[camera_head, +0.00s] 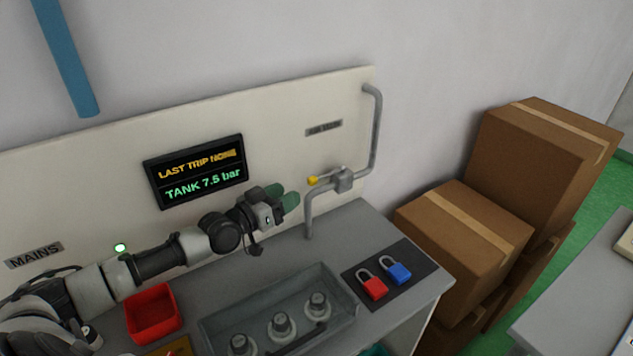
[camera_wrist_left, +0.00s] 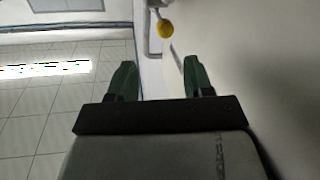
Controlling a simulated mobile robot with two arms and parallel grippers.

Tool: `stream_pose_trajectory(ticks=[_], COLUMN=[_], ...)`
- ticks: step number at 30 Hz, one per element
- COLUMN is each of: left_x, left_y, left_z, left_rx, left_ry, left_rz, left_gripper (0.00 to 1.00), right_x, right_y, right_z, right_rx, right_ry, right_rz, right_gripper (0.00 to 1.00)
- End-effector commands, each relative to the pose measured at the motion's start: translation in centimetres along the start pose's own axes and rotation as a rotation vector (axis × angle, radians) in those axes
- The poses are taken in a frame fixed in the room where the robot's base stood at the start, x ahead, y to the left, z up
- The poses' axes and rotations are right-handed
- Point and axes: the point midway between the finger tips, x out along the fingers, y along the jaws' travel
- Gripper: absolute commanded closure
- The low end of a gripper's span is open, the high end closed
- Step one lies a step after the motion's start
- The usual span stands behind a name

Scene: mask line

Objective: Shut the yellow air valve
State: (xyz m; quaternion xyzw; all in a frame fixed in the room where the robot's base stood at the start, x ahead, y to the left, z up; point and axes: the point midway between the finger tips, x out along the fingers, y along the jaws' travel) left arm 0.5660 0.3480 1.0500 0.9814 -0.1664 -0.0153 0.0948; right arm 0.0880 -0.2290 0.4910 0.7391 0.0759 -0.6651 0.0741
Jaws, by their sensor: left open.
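The yellow air valve (camera_head: 313,181) is a small yellow knob on a lever. It joins a grey valve body (camera_head: 344,180) on the bent grey pipe (camera_head: 374,130) at the right end of the white panel. The lever points left, in line with the short sideways pipe run. In the left wrist view the yellow knob (camera_wrist_left: 166,28) shows ahead, beyond the fingertips and a little right of centre. My left gripper (camera_head: 283,197) has green fingers, is open and empty, and is left of the knob, apart from it. My right gripper is not in view.
A dark screen (camera_head: 195,171) reads TANK 7.5 bar. On the bench are a red bin (camera_head: 153,312), a grey tray (camera_head: 215,331) with several round parts, and red (camera_head: 373,287) and blue (camera_head: 398,273) padlocks on a dark mat. Cardboard boxes (camera_head: 466,238) stand at right.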

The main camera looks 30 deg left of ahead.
Motion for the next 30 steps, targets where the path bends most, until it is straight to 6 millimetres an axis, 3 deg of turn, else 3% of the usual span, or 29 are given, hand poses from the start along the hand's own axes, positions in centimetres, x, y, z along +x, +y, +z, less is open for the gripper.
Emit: stream_pose_trajectory(ticks=[1,8,21,30], left_x=[0.0,1.2,8.1,10.6], left_y=[-0.2,-0.2,-0.2,-0.2], left_z=[0.8,0.7,0.7,0.8], left_rx=[0.001,0.000,0.001,0.001], left_ry=[0.001,0.003,0.004,0.001], left_rz=[-0.001,-0.001,0.000,0.000], left_gripper=[0.49,0.49,0.49,0.49], right_x=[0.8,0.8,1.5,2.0], right_y=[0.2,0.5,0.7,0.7], right_z=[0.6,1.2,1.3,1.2], right_rx=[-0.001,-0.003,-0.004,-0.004], right_ry=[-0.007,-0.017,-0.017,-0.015], right_rz=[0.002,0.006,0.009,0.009], right_gripper=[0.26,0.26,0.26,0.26])
